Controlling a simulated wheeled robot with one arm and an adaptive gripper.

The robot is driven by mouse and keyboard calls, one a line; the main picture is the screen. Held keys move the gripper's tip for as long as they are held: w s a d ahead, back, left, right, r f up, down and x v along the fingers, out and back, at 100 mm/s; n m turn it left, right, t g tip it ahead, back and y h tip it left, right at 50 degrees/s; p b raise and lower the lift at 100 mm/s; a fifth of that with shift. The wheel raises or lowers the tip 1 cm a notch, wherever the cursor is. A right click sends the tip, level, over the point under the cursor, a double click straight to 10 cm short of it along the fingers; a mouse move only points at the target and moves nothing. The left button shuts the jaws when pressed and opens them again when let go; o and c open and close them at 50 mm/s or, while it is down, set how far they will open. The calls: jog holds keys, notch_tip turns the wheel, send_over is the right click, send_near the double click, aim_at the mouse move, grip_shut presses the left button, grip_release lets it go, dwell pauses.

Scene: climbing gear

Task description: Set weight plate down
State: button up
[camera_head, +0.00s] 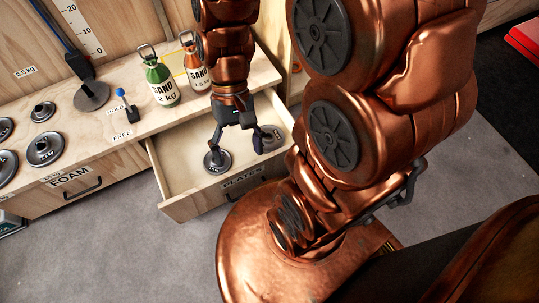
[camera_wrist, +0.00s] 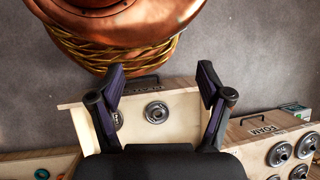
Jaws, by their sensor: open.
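My gripper (camera_head: 238,146) is open and empty, pointing down above the open drawer labelled PLATES (camera_head: 180,207). One round grey weight plate with a raised hub (camera_head: 217,161) lies flat on the drawer floor, near the left finger. A second grey plate (camera_head: 274,134) is in the drawer's right part, partly hidden behind the right finger. In the wrist view, the first plate (camera_wrist: 156,112) shows between the spread fingers (camera_wrist: 160,78), apart from them. The second plate (camera_wrist: 118,120) shows there partly behind the left finger.
A green SAND bottle (camera_head: 161,82) and an orange SAND bottle (camera_head: 195,68) stand on the bench above the drawer. Several plates (camera_head: 45,149) lie on the left bench top, above the shut FOAM drawer (camera_head: 70,181). A blue-knobbed lever (camera_head: 124,104) stands between. Grey floor (camera_head: 100,250) is clear in front.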

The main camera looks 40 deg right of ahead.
jog(key=s+d+r+n+t+h, duration=0.1)
jog(key=s+d+r+n+h, duration=0.1)
jog(key=s, duration=0.4)
jog(key=shift+s+d+r+n+h, duration=0.3)
jog(key=shift+s+d+r+h, duration=0.15)
jog(key=shift+h, duration=0.15)
jog(key=shift+w, duration=0.1)
